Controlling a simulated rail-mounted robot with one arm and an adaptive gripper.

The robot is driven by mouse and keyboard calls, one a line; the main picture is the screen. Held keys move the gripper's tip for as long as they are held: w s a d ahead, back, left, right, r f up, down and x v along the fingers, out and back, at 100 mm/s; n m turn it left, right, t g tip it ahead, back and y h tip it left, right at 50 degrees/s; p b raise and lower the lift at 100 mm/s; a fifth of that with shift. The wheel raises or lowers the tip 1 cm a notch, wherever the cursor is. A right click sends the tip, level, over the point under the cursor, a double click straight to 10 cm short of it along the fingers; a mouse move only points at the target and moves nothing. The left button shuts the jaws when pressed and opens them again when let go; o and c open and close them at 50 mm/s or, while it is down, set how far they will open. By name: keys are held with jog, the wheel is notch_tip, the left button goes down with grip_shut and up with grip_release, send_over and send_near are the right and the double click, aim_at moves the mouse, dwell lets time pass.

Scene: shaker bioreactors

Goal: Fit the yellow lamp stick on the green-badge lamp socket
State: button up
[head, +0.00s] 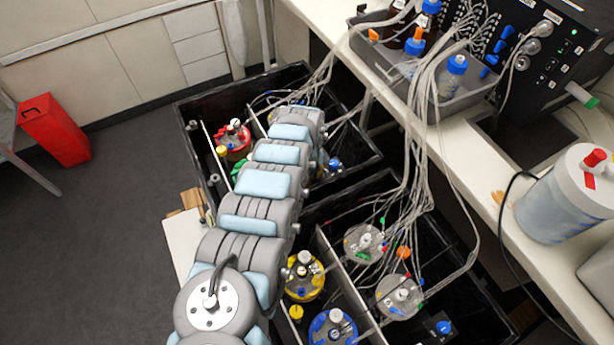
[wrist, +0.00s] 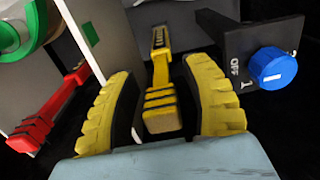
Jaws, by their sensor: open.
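The yellow lamp stick (wrist: 160,98), with black bands and a pale near end, shows in the middle of the wrist view. My gripper (wrist: 165,105) is open, its ridged yellow fingers on either side of the stick with gaps visible. A small green badge (wrist: 88,32) is on a pale upright panel (wrist: 100,20) left of the stick. I cannot make out a socket opening beside it. In the head view my arm covers the gripper and the stick.
In the wrist view, a red stick (wrist: 50,108) lies left and a black box with a blue knob (wrist: 273,68) stands right. In the head view, a red-topped vessel (head: 234,138) sits in the far black tub (head: 192,128); tubes (head: 420,130) hang along the right.

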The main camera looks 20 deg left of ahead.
jog(key=shift+r, duration=0.1)
jog(key=shift+r, duration=5.9)
jog(key=shift+r, duration=0.1)
